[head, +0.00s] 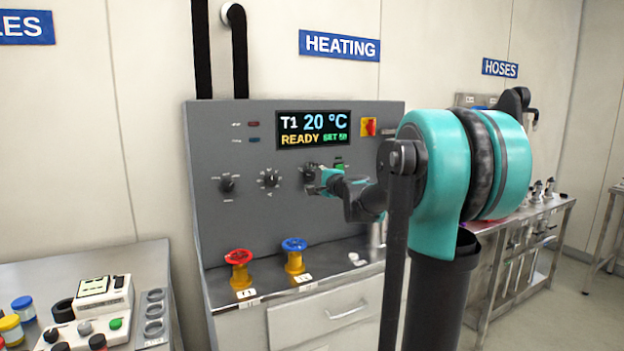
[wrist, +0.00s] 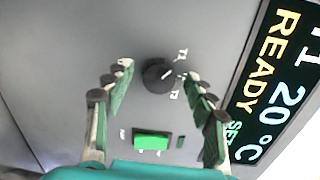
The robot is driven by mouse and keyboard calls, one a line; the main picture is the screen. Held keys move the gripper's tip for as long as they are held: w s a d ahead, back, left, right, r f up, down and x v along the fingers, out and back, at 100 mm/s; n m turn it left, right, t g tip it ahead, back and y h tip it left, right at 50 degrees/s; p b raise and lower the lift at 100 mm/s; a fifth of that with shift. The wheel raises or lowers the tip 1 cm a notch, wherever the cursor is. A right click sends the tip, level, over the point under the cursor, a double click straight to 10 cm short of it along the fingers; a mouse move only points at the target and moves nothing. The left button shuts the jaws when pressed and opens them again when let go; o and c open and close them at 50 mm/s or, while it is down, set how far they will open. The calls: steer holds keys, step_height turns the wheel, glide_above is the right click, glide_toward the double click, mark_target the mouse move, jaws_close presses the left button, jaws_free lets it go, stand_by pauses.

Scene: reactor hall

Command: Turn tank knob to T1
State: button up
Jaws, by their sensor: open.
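The tank knob (wrist: 157,75) is a dark round dial on the grey heating panel, with small white labels beside it; one appears to read T1. A light mark at its right edge lies between two labels; its exact setting is unclear. In the head view the knob (head: 308,172) is partly hidden by my gripper. My gripper (head: 330,182) is open in front of the panel. In the wrist view my gripper (wrist: 159,80) has one finger on each side of the knob, with visible gaps. The display (head: 314,129) reads T1, 20 °C, READY.
Two other dark knobs (head: 269,179) (head: 227,185) sit left on the panel. A green button (wrist: 151,141) lies below the knob in the wrist view. A red valve wheel (head: 238,257) and a blue one (head: 294,245) stand on the ledge below.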

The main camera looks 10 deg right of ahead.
steer(key=f+v, duration=0.1)
steer(key=v, duration=1.1)
steer(key=shift+r, duration=0.45)
steer(key=s+a+f+n+g, duration=0.35)
steer(key=s+f, duration=0.25)
steer(key=f, duration=0.4)
steer(key=s+a+f+n+g, duration=0.35)
steer(key=s+f+n, duration=0.2)
steer(key=f, duration=0.45)
steer(key=s+d+f+n+g+h, duration=0.2)
steer(key=s+d+f+n+h, duration=0.1)
steer(key=s+f, duration=0.6)
steer(key=s+d+f+n+g+h, duration=0.2)
steer(key=s+d+f+h, duration=0.1)
steer(key=s+f, duration=0.6)
steer(key=shift+s+d+n+g, duration=0.4)
steer(key=shift+s+d, duration=0.05)
steer(key=shift+c, duration=0.6)
